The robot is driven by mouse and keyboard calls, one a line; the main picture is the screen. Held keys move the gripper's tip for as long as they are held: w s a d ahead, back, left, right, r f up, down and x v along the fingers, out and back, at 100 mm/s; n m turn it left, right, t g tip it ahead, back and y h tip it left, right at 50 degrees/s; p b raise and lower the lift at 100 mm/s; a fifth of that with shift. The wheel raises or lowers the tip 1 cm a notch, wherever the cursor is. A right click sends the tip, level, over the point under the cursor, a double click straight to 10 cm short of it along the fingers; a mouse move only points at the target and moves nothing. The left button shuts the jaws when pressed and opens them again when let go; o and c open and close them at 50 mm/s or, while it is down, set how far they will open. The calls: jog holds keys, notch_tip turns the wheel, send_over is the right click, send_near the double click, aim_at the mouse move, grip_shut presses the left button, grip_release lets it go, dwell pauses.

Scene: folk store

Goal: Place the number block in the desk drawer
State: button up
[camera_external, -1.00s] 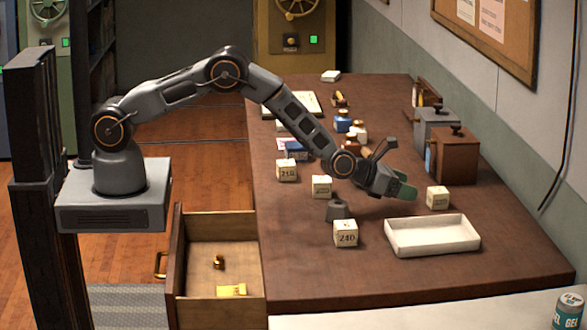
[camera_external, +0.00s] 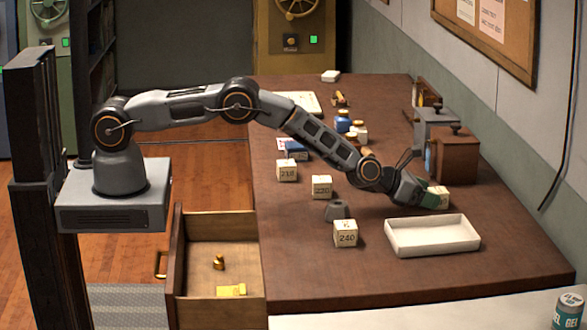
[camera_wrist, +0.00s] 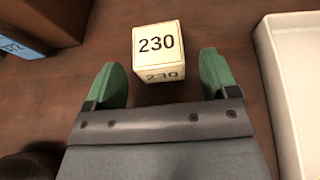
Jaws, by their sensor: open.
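A cream number block marked 230 (camera_wrist: 158,47) lies on the desk just ahead of my gripper in the wrist view. It also shows in the external view (camera_external: 441,194), partly hidden behind my gripper (camera_external: 424,194). My gripper (camera_wrist: 164,83) is open, with its green fingertips apart and the block's near face close to the space between them. The desk drawer (camera_external: 208,258) stands open at the lower left, with a small brass weight (camera_external: 219,262) and a yellow object (camera_external: 231,290) inside.
Other number blocks stand on the desk: 240 (camera_external: 346,233), 220 (camera_external: 322,186) and 210 (camera_external: 287,170). A grey weight (camera_external: 337,210) sits near them. A white tray (camera_external: 432,248) is close on the right, and a brown wooden box (camera_external: 458,160) stands behind the block.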

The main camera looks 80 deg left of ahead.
jog(key=c, duration=1.1)
notch_tip(320, 180, up, 10)
jog(key=s+f, duration=0.1)
jog(key=s+a+f+n+y, duration=0.1)
jog(key=f, duration=0.1)
jog(key=s+a+f+y, duration=0.1)
jog(key=s+f, duration=0.1)
jog(key=shift+s+a+n+g, duration=0.1)
jog(key=shift+a+n+g, duration=0.1)
jog(key=shift+n+g, duration=0.1)
jog(key=shift+n+y, duration=0.5)
jog(key=s, duration=0.2)
jog(key=s+a, duration=0.1)
jog(key=s, duration=0.4)
jog(key=shift+s+a+f, duration=0.1)
jog(key=shift+a, duration=0.3)
jog(key=shift+s+a+r, duration=0.35)
jog(key=shift+s+r, duration=1.25)
jog(key=shift+s, duration=1.7)
jog(key=shift+s+a+r, duration=0.3)
jog(key=shift+s+r, duration=1.25)
jog(key=shift+s, duration=1.75)
jog(key=shift+s+a+r, duration=0.35)
jog(key=shift+s+r, duration=1.25)
jog(key=shift+s, duration=1.7)
